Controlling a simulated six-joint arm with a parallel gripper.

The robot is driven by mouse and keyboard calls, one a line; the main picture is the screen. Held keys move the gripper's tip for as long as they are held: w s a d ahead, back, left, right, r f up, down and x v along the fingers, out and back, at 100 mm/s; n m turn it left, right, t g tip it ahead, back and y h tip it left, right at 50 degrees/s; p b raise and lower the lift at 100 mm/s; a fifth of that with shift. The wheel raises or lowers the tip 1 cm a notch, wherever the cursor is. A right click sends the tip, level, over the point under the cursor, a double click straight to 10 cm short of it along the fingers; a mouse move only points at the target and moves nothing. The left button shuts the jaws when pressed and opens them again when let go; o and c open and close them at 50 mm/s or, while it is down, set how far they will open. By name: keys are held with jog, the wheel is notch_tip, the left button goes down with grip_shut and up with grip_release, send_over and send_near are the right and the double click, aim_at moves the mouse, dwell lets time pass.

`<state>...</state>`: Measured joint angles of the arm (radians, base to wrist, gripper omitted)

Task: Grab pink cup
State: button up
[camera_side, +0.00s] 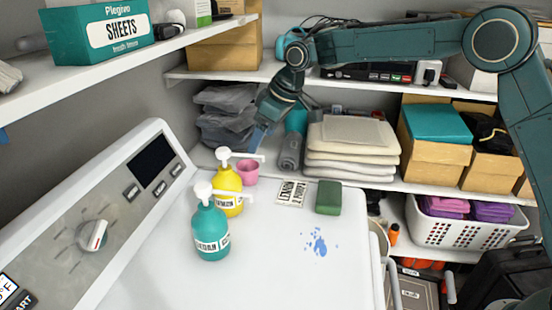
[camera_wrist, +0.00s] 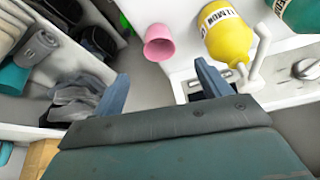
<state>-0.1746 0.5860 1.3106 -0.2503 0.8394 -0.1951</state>
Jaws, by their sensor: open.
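The pink cup (camera_side: 248,172) stands on the white machine top near its back edge, just right of the yellow pump bottle (camera_side: 228,188). In the wrist view the pink cup (camera_wrist: 158,43) lies ahead of my gripper (camera_wrist: 160,88), between the lines of its two blue fingers but beyond their tips. My gripper is open and empty. In the side view it hangs above and behind the cup (camera_side: 266,132), apart from it, and its fingers are partly hard to make out. The yellow bottle (camera_wrist: 228,38) shows right of the cup in the wrist view.
A teal pump bottle (camera_side: 210,232) stands in front of the yellow one. A white label card (camera_side: 291,193), a green sponge (camera_side: 328,197) and a blue spill (camera_side: 318,242) are on the machine top. Folded towels (camera_side: 350,150) and grey bags (camera_side: 226,118) sit on the shelf behind.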

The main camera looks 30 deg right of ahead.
send_near(248, 170)
jog(key=shift+s+a+f, duration=0.15)
jog(key=shift+a+f, duration=0.95)
jog(key=shift+f, duration=0.3)
jog(key=shift+f, duration=0.1)
jog(key=shift+x, duration=2.5)
jog(key=c, duration=1)
